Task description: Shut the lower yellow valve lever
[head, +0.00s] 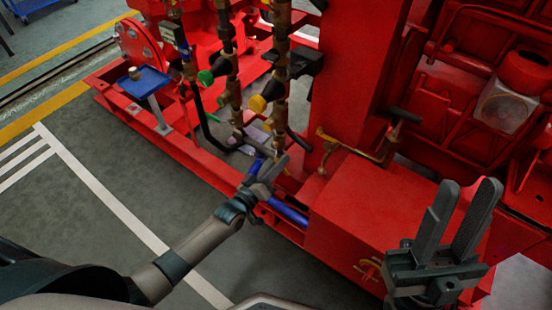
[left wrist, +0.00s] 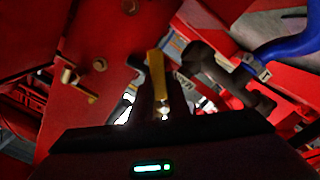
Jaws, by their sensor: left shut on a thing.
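The yellow valve lever (left wrist: 156,64) shows in the left wrist view as a short flat bar between the dark fingers. My left gripper (left wrist: 165,88) is shut on it. In the head view my left gripper (head: 271,169) reaches in low at the pipework of the red pumpset, and the lever is hidden there or too small to make out. Where the lever joins its valve is dark and unclear. My right gripper (head: 466,190) is open and empty, with its fingers apart, in front of the red machine at the lower right.
Brass vertical pipes (head: 280,60) with a green knob (head: 205,77) and a yellow knob (head: 258,104) stand above my left gripper. A blue pipe (head: 288,212) lies close below it. A red box (head: 360,205) stands to its right. Grey floor (head: 90,190) is clear at left.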

